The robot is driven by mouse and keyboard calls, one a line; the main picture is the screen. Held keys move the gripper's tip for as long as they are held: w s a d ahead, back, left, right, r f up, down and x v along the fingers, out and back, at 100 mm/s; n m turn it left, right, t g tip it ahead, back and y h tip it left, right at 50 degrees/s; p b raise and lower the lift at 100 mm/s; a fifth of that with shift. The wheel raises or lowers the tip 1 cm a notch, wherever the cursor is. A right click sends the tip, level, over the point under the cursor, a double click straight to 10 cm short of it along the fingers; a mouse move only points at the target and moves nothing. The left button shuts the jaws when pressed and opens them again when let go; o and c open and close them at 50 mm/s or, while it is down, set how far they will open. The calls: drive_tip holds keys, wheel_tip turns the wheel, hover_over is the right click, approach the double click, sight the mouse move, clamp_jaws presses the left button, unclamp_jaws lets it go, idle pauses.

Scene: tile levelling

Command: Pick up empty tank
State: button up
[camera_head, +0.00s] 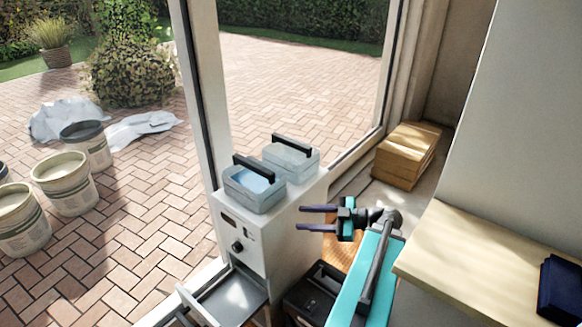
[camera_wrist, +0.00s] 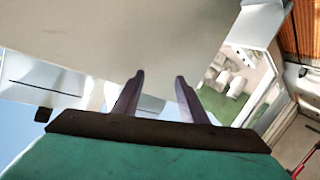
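Two grey tanks with black handles stand side by side on top of a white machine (camera_head: 245,243). The nearer tank (camera_head: 256,200) shows blue inside its open top. The farther tank (camera_head: 298,167) has a pale grey top with no blue showing; I cannot see clearly into it. My gripper (camera_head: 300,218) is open and empty, with its dark fingers pointing left in the head view. It appears beside the machine's right side, below and right of the tanks. In the wrist view, the two fingers (camera_wrist: 160,76) are apart with nothing between them; no tank is clearly recognisable.
A drawer (camera_head: 228,300) is pulled out at the machine's front. A window frame post (camera_head: 208,90) rises behind it. Stacked wooden boards (camera_head: 407,155) lie at the back right, and a wooden worktop (camera_head: 480,262) is at the right. Several buckets stand outside on paving.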

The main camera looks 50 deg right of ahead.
drive_tip(key=w+d+r+m+t+h+b, duration=0.1)
drive_tip(key=d+r+m+t+h+b, duration=0.1)
drive_tip(key=d+r, duration=0.4)
drive_tip(key=m+t+h+p, duration=0.2)
drive_tip(key=m+t+h, duration=0.15)
drive_tip(key=m, duration=0.35)
approach(303, 145)
drive_tip(key=w, duration=0.1)
drive_tip(key=shift+w+r+g, duration=0.15)
drive_tip(key=shift+r+g, duration=0.2)
drive_tip(key=shift+g, duration=0.1)
drive_tip(key=shift+w, duration=0.1)
drive_tip(key=shift+w, duration=0.15)
drive_tip(key=w, duration=0.7)
drive_tip(key=shift+w+a, duration=0.3)
drive_tip(key=shift+w, duration=0.25)
drive_tip(key=shift+a, duration=0.1)
